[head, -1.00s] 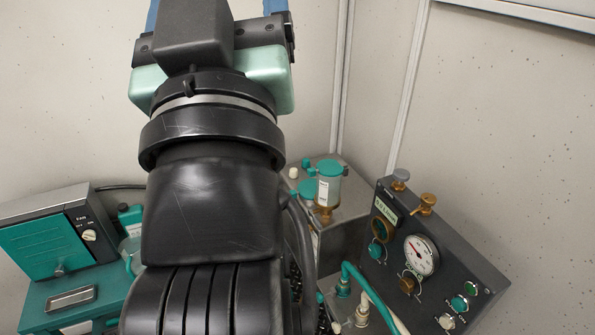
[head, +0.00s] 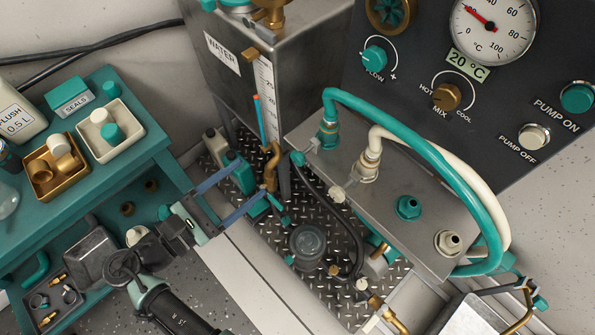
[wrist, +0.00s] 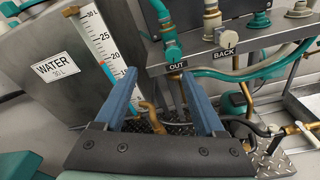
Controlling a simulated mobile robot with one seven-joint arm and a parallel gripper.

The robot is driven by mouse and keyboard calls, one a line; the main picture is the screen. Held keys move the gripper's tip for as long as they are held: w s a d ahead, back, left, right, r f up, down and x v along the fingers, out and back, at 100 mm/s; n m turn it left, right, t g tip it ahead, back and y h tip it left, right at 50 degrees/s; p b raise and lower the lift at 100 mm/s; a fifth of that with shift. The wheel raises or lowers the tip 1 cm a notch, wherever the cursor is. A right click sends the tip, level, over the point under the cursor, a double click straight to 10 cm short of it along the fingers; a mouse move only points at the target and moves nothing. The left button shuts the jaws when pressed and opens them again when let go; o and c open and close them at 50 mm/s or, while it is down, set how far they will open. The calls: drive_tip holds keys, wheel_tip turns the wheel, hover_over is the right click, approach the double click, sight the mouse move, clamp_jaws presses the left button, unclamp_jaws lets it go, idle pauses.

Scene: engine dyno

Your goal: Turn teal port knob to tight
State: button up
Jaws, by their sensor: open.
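The grey port ledge (head: 365,165) carries a teal hose fitting (head: 328,132) and a cream one (head: 368,165). A round teal knob (head: 297,158) sits at the ledge's left edge beside the teal fitting, and a cream knob (head: 337,193) lies to its right. A bare teal port (head: 408,207) stands farther right. I cannot tell for sure which teal part turns to tight. My gripper (head: 256,185) is open and empty, left of the ledge, its blue fingers apart. In the wrist view the teal fitting (wrist: 172,50) shows above the fingertips, over the OUT label.
The water tank (head: 225,75) with its level scale stands behind my gripper. A brass valve (head: 271,168) rises close to the fingertips. A teal bench (head: 150,150) with trays is at left. The control panel (head: 400,60) is at back right. Hoses arch over the ledge.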

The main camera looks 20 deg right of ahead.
sight(295, 160)
drive_tip(key=shift+n+h, duration=0.7)
drive_tip(key=d+b, duration=0.1)
drive_tip(key=d, duration=0.3)
drive_tip(key=w+d+f+b, duration=0.1)
drive_tip(key=d, duration=0.3)
drive_tip(key=w+d+f+b, duration=0.1)
drive_tip(key=d+b, duration=0.1)
drive_tip(key=d, duration=0.2)
drive_tip(key=shift+w+f, duration=0.15)
drive_tip(key=shift+f, duration=0.1)
clamp_jaws()
